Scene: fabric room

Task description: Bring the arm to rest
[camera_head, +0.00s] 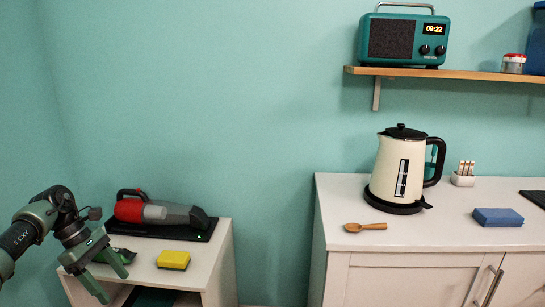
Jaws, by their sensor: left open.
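My left arm comes in from the left edge, and its gripper (107,279) is at the front left corner of the small white side table (203,271). The gripper's two fingers are spread apart with nothing visible between them. The fingers overlap the table's edge in the picture; I cannot tell whether they touch it. My right gripper is not in view.
On the side table lie a yellow sponge (173,260) and a red and grey handheld vacuum (160,212) on a black base. A cabinet (400,276) holds a cream kettle (396,167), a wooden spoon (366,227) and a blue sponge (498,217). A radio (391,40) stands on the shelf.

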